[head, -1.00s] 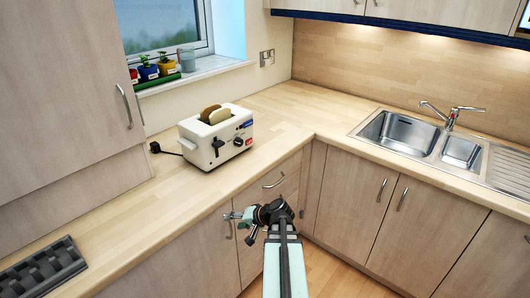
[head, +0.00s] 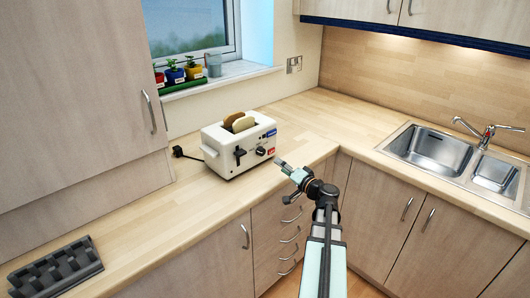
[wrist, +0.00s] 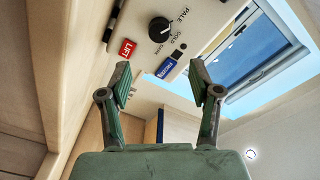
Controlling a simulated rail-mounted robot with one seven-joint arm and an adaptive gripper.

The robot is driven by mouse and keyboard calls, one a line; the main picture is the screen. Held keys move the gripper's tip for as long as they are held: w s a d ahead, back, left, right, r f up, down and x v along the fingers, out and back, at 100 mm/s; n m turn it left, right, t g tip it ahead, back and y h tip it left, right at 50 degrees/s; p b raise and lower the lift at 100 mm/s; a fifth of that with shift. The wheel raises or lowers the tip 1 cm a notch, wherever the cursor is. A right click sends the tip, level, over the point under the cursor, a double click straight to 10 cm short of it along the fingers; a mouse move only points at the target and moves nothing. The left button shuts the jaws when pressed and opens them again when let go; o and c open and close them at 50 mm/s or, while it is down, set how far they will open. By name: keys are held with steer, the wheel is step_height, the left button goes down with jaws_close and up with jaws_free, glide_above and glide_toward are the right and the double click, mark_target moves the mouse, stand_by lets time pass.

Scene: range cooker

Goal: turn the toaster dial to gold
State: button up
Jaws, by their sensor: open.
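The white toaster (head: 225,160) stands on the worktop with two slices of bread in its slots. Its round black dial (head: 260,151) is on the front face. In the wrist view the dial (wrist: 160,29) is beyond the fingers, with PALE, GOLD and DARK lettered beside it; I cannot tell surely which word its mark points to. The red LIFT button (wrist: 127,48) and blue FROZEN button (wrist: 166,67) are close to it. My gripper (head: 279,163) is open and empty, in front of the toaster and apart from the dial. It also shows in the wrist view (wrist: 161,75).
The toaster's black lever (head: 239,153) sticks out left of the dial. A dark rack (head: 55,268) lies at the left of the worktop. The sink (head: 435,150) is at the right.

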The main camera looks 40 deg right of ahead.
mark_target(263, 153)
steer(key=w+p, duration=0.3)
steer(key=w, duration=0.8)
steer(key=shift+w+d+p, duration=0.1)
steer(key=shift+w+p, duration=0.05)
steer(key=shift+p, duration=0.15)
steer(key=c, duration=1.1)
